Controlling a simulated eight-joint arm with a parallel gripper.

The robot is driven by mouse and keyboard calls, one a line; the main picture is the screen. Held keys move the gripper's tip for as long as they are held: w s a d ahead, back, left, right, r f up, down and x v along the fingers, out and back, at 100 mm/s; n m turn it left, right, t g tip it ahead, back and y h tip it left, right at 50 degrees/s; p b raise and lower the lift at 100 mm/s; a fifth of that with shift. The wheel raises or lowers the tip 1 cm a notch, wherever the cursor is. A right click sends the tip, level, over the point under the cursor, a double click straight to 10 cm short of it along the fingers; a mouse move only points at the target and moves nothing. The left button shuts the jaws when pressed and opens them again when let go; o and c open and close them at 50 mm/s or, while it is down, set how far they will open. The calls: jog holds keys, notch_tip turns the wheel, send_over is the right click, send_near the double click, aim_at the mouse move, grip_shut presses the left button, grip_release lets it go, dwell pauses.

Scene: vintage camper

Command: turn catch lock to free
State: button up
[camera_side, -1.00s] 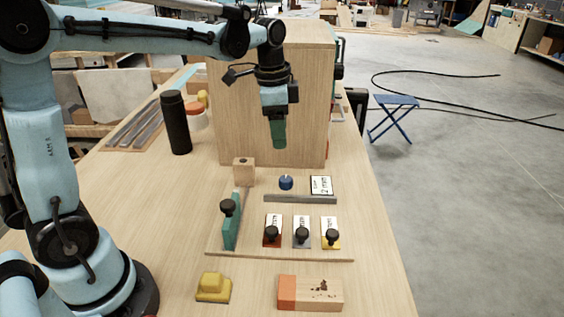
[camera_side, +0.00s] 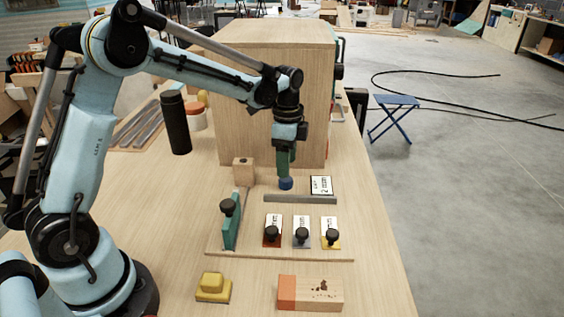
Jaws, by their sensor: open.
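A small round blue knob (camera_side: 286,184) stands on the wooden board (camera_side: 280,253), behind a grey bar; it seems to be the catch lock. My gripper (camera_side: 285,173) points straight down right over the knob, with its green fingers open. The fingertips hide the knob's top, and I cannot tell whether they touch it. Which way the knob is turned cannot be seen.
A grey bar (camera_side: 300,199) and a white "2 mm" card (camera_side: 321,185) are close to the knob. A green slide with a black knob (camera_side: 228,207) and several black-knobbed coloured pieces stand in front. A large wooden box (camera_side: 245,110) rises just behind my gripper.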

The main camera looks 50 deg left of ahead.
aim_at(286, 183)
jog(key=shift+s+d+f, duration=0.1)
jog(key=shift+f, duration=2.1)
jog(key=c, duration=1)
jog(key=shift+c, duration=0.2)
